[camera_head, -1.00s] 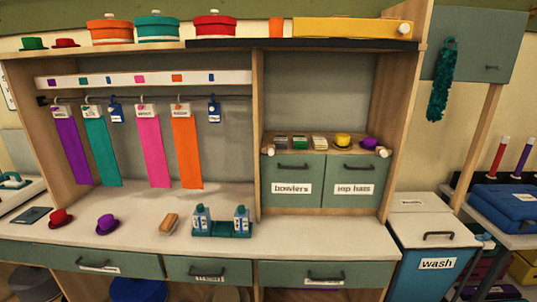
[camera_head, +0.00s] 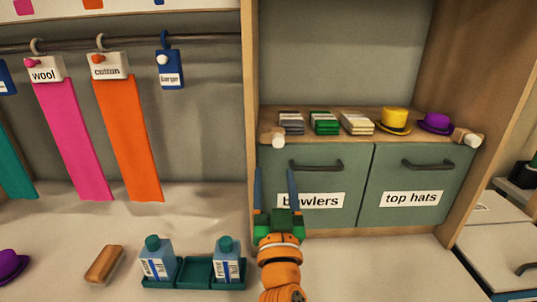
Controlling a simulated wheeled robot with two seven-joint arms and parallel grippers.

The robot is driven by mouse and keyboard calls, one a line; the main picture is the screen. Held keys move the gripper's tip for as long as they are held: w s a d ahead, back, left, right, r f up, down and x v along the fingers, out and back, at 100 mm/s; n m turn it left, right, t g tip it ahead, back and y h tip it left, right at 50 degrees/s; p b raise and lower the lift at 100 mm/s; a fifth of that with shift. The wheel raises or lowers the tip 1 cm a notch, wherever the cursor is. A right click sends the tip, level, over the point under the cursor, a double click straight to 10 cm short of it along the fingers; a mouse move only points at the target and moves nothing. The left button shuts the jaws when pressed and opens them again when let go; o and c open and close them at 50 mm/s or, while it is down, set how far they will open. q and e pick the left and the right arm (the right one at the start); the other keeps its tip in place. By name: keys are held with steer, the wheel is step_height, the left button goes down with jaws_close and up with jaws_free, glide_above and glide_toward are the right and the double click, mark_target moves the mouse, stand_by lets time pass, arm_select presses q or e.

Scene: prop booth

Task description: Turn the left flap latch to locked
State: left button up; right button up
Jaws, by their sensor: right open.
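The left flap (camera_head: 316,170) is a grey-green door labelled "bowlers", closed, with a dark bar handle. A cream peg-like latch (camera_head: 278,137) sits at its upper left corner, by the shelf's front edge; whether it is turned to locked I cannot tell. My right gripper (camera_head: 275,173) is open and empty, with its two blue fingers pointing up. In the picture its fingertips are just below the latch, one to each side, apart from it. The gripper covers the flap's lower left corner and part of its label. My left gripper is out of view.
The right flap (camera_head: 416,168), labelled "top hats", is closed, with its own cream latch (camera_head: 467,136). Small stacks and a yellow hat (camera_head: 394,119) stand on the shelf above. A teal tray (camera_head: 198,272) with two bottles is left of my right arm.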

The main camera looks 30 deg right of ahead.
mark_target(279, 144)
steer(key=r, duration=0.1)
steer(key=d+r+m+h+p, duration=0.1)
steer(key=r, duration=0.1)
steer(key=shift+d, duration=0.1)
steer(key=shift+w+d+r+p, duration=0.3)
steer(key=shift+w+r+p, duration=0.1)
steer(key=shift+r+p, duration=0.15)
steer(key=shift+w+d+r+p, duration=0.25)
steer(key=shift+w+r+p, duration=0.15)
steer(key=shift+r+p, duration=0.1)
steer(key=shift+w+d, duration=0.5)
steer(key=shift+w, duration=0.4)
steer(key=shift+w+d+f, duration=0.15)
steer(key=shift+w, duration=0.05)
steer(key=shift+s, duration=0.1)
jaws_close()
